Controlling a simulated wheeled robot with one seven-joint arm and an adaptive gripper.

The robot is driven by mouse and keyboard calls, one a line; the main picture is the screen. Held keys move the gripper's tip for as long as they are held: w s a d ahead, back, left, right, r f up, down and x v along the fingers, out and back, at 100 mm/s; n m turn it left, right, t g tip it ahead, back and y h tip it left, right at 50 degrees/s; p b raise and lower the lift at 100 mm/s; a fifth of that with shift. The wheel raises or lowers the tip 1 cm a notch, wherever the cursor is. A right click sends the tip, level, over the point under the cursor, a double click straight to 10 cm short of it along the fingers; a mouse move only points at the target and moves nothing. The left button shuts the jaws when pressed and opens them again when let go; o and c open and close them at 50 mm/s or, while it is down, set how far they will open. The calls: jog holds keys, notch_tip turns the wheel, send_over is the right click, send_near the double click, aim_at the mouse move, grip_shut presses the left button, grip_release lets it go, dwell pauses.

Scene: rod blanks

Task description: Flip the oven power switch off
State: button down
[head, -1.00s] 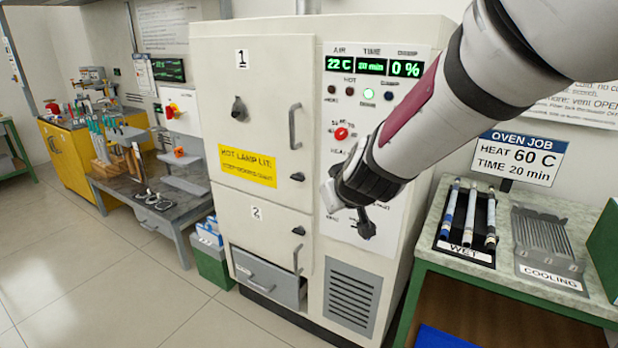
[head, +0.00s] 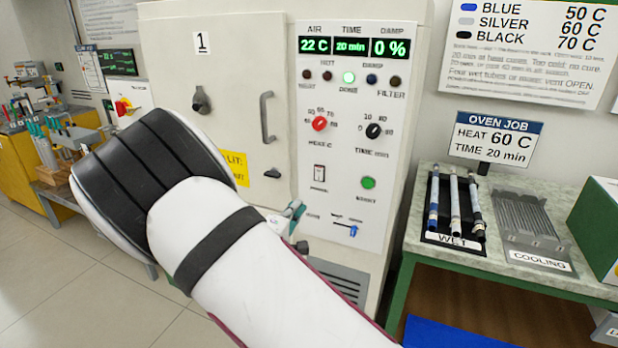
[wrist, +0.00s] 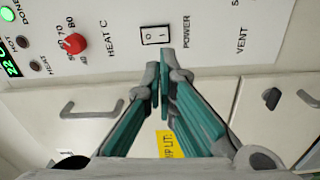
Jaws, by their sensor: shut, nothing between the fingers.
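The oven's power switch (head: 319,173) is a small rocker in a dark frame on the white control panel, below the red heat knob. It also shows in the wrist view (wrist: 157,35), beside the word POWER. I cannot tell for sure which side of the rocker is pressed in. My gripper (wrist: 160,72) has teal fingers and is shut and empty. Its tips sit just below the switch in the wrist view; whether they touch the panel is unclear. In the head view my arm hides most of the gripper.
The oven (head: 215,65) shows 22 C, 20 min and 0%, with the green DONE lamp (head: 348,77) lit. The red heat knob (head: 320,123), black time knob (head: 374,130), green start button (head: 368,183) and blue vent lever (head: 353,230) are nearby. A door handle (head: 267,117) projects left.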

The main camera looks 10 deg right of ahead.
aim_at(318, 171)
jog(key=shift+a+n+t+h, duration=0.3)
jog(key=shift+n+h, duration=0.1)
jog(key=x, duration=1.2)
jog(key=shift+w+d, duration=0.2)
jog(key=shift+w, duration=0.05)
jog(key=shift+w+d+r, duration=0.1)
jog(key=shift+w+d, duration=0.25)
jog(key=shift+w, duration=0.2)
jog(key=shift+d+b, duration=0.1)
jog(key=shift+b, duration=0.2)
jog(key=shift+w+d+r, duration=0.2)
jog(key=shift+w+r, duration=0.05)
jog(key=shift+w, duration=0.1)
jog(key=shift+s+a, duration=0.1)
